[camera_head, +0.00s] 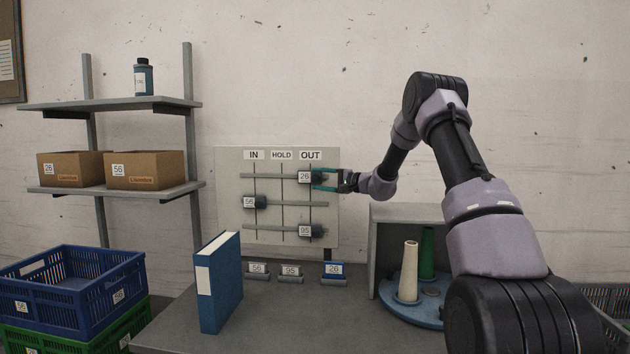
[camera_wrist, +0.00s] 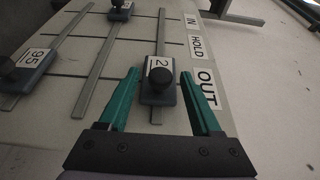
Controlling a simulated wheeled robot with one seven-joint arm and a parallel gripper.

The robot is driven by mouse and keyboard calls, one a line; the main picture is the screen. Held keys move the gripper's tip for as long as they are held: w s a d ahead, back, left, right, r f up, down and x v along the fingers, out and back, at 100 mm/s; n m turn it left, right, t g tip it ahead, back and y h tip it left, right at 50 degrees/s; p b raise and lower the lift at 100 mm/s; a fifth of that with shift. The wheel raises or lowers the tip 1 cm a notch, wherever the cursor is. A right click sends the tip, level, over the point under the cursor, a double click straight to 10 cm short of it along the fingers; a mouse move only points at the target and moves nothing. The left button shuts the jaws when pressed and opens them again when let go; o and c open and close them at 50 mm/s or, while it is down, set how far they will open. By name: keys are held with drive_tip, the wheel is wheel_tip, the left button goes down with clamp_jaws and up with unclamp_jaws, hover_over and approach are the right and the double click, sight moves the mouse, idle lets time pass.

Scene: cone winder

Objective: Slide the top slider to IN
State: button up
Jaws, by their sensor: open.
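The top slider (camera_head: 304,177), labelled 26, sits under OUT on the top rail. It also shows in the wrist view (camera_wrist: 158,92) as a dark block with a round knob. The middle slider (camera_head: 250,202), labelled 56, is under IN, and the bottom slider (camera_head: 306,231), labelled 95, is under OUT. My gripper (camera_head: 318,180) is at the top slider, its teal fingers open. In the wrist view the fingers (camera_wrist: 160,98) stand on either side of the block, with gaps showing.
A grey table (camera_head: 290,315) below holds a blue binder (camera_head: 219,285), several label stands and a grey cubby (camera_head: 400,212) with a blue turntable (camera_head: 395,305) of cones. Shelves (camera_head: 110,104) with boxes and stacked crates (camera_head: 70,290) are at left. Wall above the board is clear.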

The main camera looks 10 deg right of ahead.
drive_tip(key=shift+x, duration=0.85)
clamp_jaws()
idle(0.9)
